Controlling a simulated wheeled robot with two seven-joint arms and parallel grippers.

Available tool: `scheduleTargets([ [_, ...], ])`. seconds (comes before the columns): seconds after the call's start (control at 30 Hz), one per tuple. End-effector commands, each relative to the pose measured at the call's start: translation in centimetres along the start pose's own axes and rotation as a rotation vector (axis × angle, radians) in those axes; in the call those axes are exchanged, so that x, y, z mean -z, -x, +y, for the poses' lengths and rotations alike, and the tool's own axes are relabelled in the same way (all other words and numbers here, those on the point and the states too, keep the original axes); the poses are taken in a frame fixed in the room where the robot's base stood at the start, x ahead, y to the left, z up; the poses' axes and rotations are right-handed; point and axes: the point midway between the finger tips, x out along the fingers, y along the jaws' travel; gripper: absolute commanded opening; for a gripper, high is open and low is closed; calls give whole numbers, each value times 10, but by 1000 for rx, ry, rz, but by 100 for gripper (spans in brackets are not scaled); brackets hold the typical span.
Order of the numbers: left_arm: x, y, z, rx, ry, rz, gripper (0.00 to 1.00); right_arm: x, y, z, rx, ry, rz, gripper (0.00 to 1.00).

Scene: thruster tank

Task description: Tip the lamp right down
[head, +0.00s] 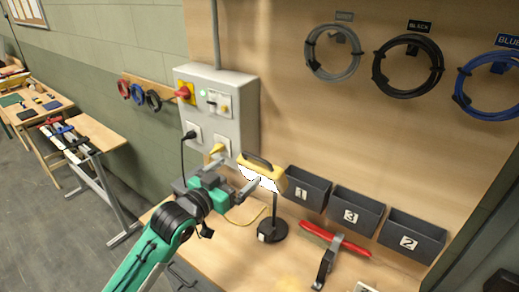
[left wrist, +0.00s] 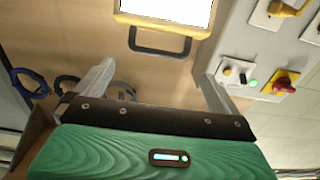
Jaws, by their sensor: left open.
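The lamp is yellow with a dark handle on top and a bright white face (head: 262,172). It stands on a thin post with a round black base (head: 273,230) on the bench. My left gripper (head: 237,174) is open and empty, just left of the lamp head, with its fingers spread. In the left wrist view the lamp's yellow edge (left wrist: 160,23) and dark handle (left wrist: 160,48) show beyond the open fingers (left wrist: 157,75). The handle is not gripped. I cannot tell whether a finger touches the lamp. My right gripper is not in view.
A grey control box (head: 240,100) with a red knob is on the wall behind. Bins marked 1 (head: 318,178), 3 (head: 368,205) and 2 (head: 425,228) stand right of the lamp. A red-handled tool (head: 318,236) lies in front of them. Cable coils hang above.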

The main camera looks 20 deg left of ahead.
Motion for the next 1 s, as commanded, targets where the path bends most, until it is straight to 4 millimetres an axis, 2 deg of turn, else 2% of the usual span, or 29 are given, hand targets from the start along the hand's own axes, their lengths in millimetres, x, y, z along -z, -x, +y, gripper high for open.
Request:
scheduleTargets([
  [0.03, 6, -11, 0, 1, 3, 0, 100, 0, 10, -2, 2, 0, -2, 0],
  [0.2, 5, -44, 0, 0, 3, 0, 100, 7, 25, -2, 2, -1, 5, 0],
  [0.37, 5, -72, 0, 0, 1, 0, 100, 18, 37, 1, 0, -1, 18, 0],
  [0.5, 3, -89, 0, 1, 1, 0, 100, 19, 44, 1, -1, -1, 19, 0],
  [0.7, 1, -100, 0, 0, 0, 0, 100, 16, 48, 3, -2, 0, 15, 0],
  [1.0, 0, -102, 0, 0, -1, 0, 100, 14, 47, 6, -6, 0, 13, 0],
])
